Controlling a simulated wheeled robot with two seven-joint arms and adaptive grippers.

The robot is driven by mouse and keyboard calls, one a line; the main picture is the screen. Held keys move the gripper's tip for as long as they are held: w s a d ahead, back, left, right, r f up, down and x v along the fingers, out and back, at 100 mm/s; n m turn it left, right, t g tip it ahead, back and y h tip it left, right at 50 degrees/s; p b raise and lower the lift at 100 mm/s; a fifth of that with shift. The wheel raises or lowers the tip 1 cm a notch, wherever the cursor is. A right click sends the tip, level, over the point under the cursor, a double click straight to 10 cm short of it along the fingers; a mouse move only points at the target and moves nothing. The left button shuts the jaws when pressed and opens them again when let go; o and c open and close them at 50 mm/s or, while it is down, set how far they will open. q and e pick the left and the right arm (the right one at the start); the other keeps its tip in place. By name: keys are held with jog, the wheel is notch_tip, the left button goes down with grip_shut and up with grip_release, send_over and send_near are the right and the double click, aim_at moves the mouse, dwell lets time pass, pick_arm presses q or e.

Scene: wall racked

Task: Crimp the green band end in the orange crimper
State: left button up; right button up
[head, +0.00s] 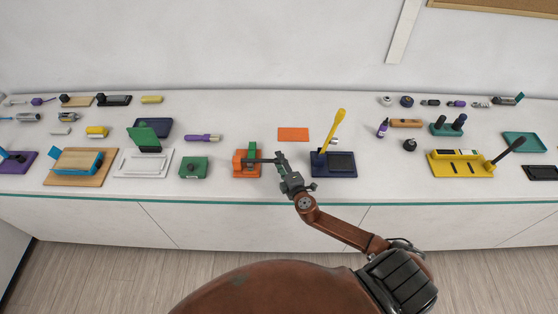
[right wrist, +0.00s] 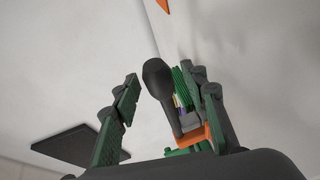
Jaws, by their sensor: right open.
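The orange crimper (head: 240,170) sits on the bench left of centre. Its dark lever with a thick rounded end reaches right, toward my right gripper (head: 281,160). A green part (head: 252,147) shows at the crimper's back; I cannot tell surely whether it is the band end. In the right wrist view my right gripper (right wrist: 163,102) is open, and the dark lever end (right wrist: 158,80) stands between its fingers, with no clear grip. Part of the orange crimper (right wrist: 195,138) and ribbed green material (right wrist: 180,88) show by the right finger, partly hidden. My left gripper is out of view.
A navy press with a raised yellow lever (head: 331,130) stands right of my gripper. A green box (head: 194,167) stands left of the crimper. A flat orange sheet (head: 293,134) lies behind. Many other tools line the white bench (head: 375,185); its front strip is mostly clear.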

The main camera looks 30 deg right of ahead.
jog(key=shift+w+f, duration=0.1)
jog(key=shift+w, duration=0.45)
grip_shut()
jog(key=shift+d, duration=0.1)
